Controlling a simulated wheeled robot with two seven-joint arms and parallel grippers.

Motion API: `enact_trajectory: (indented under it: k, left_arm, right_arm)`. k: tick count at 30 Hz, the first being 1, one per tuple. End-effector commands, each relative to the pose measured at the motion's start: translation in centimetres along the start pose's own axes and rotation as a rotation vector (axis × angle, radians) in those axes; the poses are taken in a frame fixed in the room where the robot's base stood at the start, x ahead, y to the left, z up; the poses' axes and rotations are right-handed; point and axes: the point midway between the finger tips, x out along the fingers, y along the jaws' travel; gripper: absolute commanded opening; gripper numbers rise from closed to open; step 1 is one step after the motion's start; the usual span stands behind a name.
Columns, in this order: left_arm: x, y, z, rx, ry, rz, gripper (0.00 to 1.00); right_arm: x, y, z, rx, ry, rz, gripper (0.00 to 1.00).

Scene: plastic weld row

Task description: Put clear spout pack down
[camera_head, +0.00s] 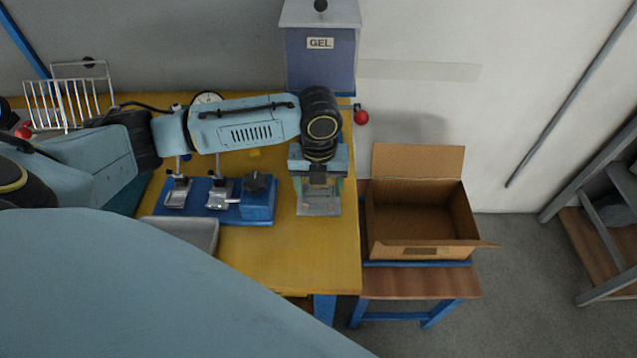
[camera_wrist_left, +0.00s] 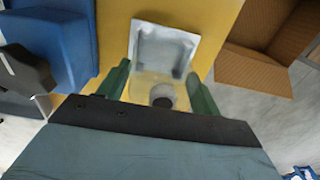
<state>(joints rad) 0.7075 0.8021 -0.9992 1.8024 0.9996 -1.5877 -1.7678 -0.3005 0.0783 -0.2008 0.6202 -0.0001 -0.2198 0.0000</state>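The clear spout pack (camera_wrist_left: 150,82) shows in the left wrist view as a see-through pouch with a round grey spout cap towards the wrist. My left gripper (camera_wrist_left: 158,72) has its two green fingers at the pack's two sides and appears shut on it. In the head view my left gripper (camera_head: 319,184) points down over the right end of the yellow table (camera_head: 285,262). A pale square tray (camera_wrist_left: 165,42) lies just beyond the fingertips. It also shows in the head view (camera_head: 319,207) below the gripper. Whether the pack touches it is unclear. My right gripper is out of view.
A blue fixture with metal clamps (camera_head: 222,205) stands left of the gripper, with a grey tray (camera_head: 190,232) in front. An open, empty-looking cardboard box (camera_head: 415,215) sits on a stand to the right. A blue GEL container (camera_head: 320,65) stands behind.

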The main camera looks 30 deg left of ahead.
Motion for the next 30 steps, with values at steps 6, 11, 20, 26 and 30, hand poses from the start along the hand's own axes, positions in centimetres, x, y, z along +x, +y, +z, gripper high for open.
enact_trajectory:
  k: [6, 11, 20, 26, 30]
  left_arm:
    - [0.0, 0.0, 0.0, 0.000, 0.000, 0.000, 0.76]
    - [-0.1, 0.0, 0.0, 0.000, 0.000, 0.000, 0.76]
    - [-4.7, 0.0, 0.1, 0.000, -0.004, -0.002, 0.76]
    - [-9.0, -0.1, 0.1, 0.000, -0.003, -0.002, 0.76]
    - [-11.1, -0.1, 0.0, 0.000, -0.001, -0.001, 0.76]
  right_arm:
    - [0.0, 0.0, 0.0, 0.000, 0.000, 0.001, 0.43]
    - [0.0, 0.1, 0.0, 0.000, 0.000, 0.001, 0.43]
    - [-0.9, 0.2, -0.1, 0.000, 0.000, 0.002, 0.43]
    - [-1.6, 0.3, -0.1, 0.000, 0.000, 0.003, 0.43]
    - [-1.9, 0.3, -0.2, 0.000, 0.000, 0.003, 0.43]
